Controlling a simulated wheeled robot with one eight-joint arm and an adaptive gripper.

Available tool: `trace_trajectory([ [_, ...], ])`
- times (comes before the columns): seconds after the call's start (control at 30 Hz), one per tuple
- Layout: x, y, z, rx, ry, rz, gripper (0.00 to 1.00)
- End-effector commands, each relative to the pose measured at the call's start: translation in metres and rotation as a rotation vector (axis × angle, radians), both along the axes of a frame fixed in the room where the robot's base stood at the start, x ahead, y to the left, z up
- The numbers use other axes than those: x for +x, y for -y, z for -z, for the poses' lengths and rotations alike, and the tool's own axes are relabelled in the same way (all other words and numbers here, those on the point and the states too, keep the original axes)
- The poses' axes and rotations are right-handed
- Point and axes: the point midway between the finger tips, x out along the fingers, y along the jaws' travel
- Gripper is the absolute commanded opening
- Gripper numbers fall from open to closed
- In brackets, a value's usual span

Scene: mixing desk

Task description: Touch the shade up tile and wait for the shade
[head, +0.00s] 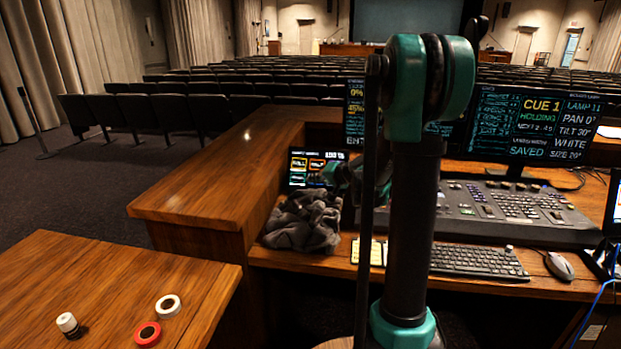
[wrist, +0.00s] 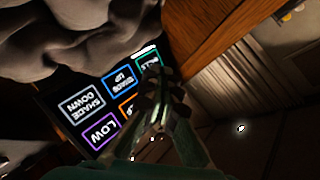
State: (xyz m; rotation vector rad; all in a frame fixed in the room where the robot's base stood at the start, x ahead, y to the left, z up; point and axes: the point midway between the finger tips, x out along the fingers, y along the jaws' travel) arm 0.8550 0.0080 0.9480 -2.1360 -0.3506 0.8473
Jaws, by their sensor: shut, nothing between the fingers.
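The touch panel (wrist: 68,122) shows upside down in the wrist view, with outlined tiles. The blue-outlined shade up tile (wrist: 122,82) lies between the grey-outlined shade down tile (wrist: 83,103) and a green-outlined tile (wrist: 147,64). My gripper (wrist: 154,72) is shut and empty. Its fingertips appear over the green tile, to the right of the shade up tile, and partly cover the orange tile. I cannot tell whether they touch the glass. In the head view the panel (head: 297,163) stands on the desk, partly hidden by my gripper and arm.
A crumpled grey cloth (head: 303,221) lies against the panel's front and shows large in the wrist view (wrist: 70,30). A wooden ledge (head: 215,175) rises at left. A keyboard (head: 475,262), mouse (head: 559,266), mixing console (head: 500,205) and monitors (head: 540,125) stand at right.

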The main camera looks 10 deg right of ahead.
Motion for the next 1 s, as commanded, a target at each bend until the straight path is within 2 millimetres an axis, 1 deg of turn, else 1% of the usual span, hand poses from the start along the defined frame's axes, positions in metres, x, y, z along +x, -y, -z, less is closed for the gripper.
trace_trajectory([
  [0.27,0.0,0.0,0.0,0.0,0.0,0.0,0.0],
  [0.43,0.008,0.002,0.004,0.0,0.0,0.0,0.0],
  [0.8,0.048,0.015,0.026,-0.001,0.0,0.0,0.0],
  [1.0,0.065,0.021,0.036,-0.001,0.0,0.0,0.0],
])
